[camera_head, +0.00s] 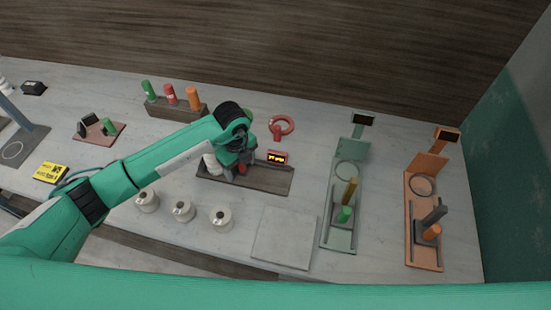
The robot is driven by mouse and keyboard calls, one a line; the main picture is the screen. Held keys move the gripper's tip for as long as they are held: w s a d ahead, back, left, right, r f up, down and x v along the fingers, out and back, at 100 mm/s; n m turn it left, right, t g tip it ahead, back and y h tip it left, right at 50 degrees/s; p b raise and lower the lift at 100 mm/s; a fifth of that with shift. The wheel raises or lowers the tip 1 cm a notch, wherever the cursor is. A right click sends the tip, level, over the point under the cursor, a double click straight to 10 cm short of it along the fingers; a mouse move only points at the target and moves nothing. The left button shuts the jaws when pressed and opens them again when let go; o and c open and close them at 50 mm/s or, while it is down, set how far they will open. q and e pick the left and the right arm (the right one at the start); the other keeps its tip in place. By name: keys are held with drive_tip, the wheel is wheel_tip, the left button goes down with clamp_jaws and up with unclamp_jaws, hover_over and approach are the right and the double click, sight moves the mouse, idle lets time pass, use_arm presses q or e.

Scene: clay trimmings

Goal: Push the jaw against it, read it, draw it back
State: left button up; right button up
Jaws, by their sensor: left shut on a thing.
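A dark measuring rig (270,180) lies flat near the middle of the bench. A small red display (277,157) with lit yellow digits stands at its back edge; the digits are too small to read. My left gripper (238,168) is low over the left part of this rig, shut on a red part (242,169), seemingly the jaw's handle. A pale ridged piece (212,164) sits just left of the gripper at the rig's left end. The gripper and arm hide the contact, so I cannot tell whether jaw and piece touch. My right gripper is not in view.
Pale spools (183,210) stand in front of the arm. A square pale slab (285,237) lies near the front edge. A green rig (341,205) and an orange rig (421,215) stand to the right. A rack (177,108) with coloured pegs and a red ring (288,122) are behind.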

sight(247, 173)
use_arm(q)
drive_tip(key=shift+w+d+r, duration=0.3)
drive_tip(key=shift+w+r, duration=0.05)
drive_tip(key=shift+w, duration=0.05)
idle(0.4)
drive_tip(key=shift+o, duration=0.4)
drive_tip(key=shift+s+d, duration=0.1)
drive_tip(key=shift+d, duration=0.4)
drive_tip(key=o, duration=0.9)
drive_tip(key=shift+d+f, duration=0.1)
drive_tip(key=shift+c, duration=0.2)
drive_tip(key=shift+f, duration=0.15)
wheel_tip(247, 173, up, 7)
drive_tip(key=p, duration=0.4)
drive_tip(key=shift+s+f, duration=0.1)
